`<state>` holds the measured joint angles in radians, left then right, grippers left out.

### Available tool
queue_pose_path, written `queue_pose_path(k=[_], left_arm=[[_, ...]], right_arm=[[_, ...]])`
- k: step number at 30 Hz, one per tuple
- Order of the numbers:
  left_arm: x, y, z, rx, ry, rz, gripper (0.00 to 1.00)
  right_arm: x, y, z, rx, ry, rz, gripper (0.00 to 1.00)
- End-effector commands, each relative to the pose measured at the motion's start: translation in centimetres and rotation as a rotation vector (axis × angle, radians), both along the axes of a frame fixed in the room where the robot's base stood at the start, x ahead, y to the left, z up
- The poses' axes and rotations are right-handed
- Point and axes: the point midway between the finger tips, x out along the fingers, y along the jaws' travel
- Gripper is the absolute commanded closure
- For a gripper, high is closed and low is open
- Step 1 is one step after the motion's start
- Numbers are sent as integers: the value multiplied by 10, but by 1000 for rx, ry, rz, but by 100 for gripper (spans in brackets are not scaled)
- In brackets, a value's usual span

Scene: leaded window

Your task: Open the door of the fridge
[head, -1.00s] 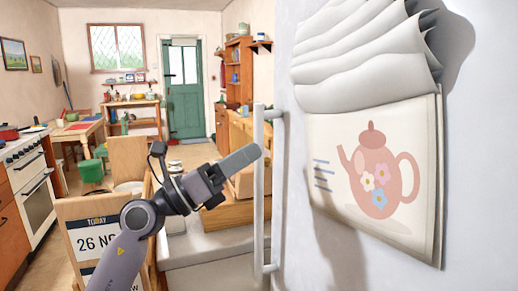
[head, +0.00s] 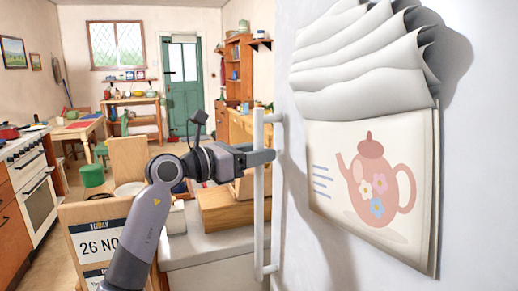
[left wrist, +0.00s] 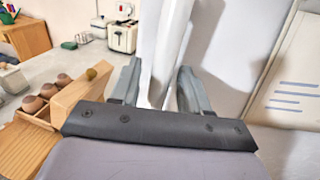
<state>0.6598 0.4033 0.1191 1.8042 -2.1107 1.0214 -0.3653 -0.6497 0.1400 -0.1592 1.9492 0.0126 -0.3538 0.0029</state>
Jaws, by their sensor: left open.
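The white fridge door (head: 296,225) fills the right side of the head view and looks shut. Its long upright bar handle (head: 259,215) stands out from the door's left edge. My left gripper (head: 265,157) is at the handle's upper half, with its fingers pointing right toward the door. In the left wrist view the handle (left wrist: 166,45) runs between the two spread fingers (left wrist: 158,88). The gripper is open around the bar; contact cannot be told. My right gripper is not in view.
A worktop (head: 205,243) with a wooden box (head: 225,212) lies beside the handle. A date board (head: 98,235) stands lower left. A toaster (left wrist: 122,37) is farther back.

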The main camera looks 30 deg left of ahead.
Motion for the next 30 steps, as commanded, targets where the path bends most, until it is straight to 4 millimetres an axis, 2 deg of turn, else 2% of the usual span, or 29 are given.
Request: queue_pose_path(k=[11,14,15,16,24,30], left_arm=[[7,-5,0,0,-1,-1,54],[7,-4,0,0,-1,-1,84],[7,-4,0,0,-1,-1,97],[7,-4,0,0,-1,-1,100],[5,-3,-1,0,-1,-3,100],[-2,6,-2,1,0,-9,100]], right_arm=[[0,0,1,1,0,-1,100],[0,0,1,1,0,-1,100],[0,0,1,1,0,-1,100],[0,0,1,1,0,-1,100],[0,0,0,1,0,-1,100],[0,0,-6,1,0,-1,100]])
